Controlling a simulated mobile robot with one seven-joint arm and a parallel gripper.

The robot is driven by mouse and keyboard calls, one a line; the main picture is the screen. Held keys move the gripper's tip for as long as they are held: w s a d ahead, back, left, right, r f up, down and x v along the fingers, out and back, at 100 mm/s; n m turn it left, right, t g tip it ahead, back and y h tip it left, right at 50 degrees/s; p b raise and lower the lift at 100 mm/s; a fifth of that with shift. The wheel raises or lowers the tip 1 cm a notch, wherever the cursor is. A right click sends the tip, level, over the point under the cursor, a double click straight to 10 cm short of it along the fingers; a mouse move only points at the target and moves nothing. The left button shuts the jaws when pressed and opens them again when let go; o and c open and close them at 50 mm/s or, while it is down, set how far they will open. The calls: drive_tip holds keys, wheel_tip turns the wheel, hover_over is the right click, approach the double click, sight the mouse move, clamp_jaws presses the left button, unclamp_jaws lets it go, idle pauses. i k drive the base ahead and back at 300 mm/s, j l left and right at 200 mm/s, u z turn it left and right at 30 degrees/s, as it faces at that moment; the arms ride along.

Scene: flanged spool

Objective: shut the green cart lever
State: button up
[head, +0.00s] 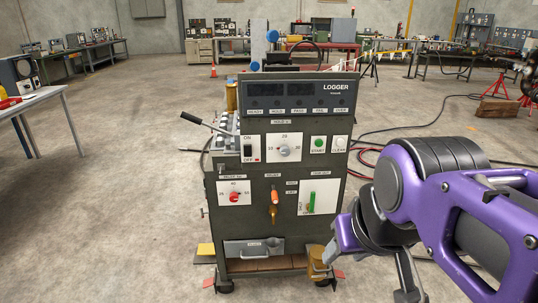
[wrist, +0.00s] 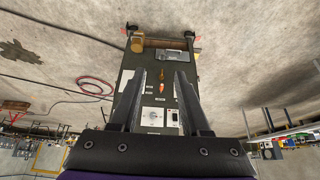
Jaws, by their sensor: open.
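In the head view, my gripper (head: 368,262) is in front of the cart's lower right, apart from the lever. In the wrist view I cannot make out the green lever; the left finger may hide it.
An orange-handled lever (head: 273,197) sits left of the green one, and a red dial (head: 234,197) further left. A long black lever (head: 192,118) sticks out at the cart's left. A brass cylinder (head: 318,262) is at the lower right. Floor left of the cart is clear.

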sight(310, 207)
drive_tip(key=i+j, duration=0.1)
drive_tip(key=i, duration=0.3)
drive_tip(key=i+j, duration=0.15)
drive_tip(key=i, duration=0.3)
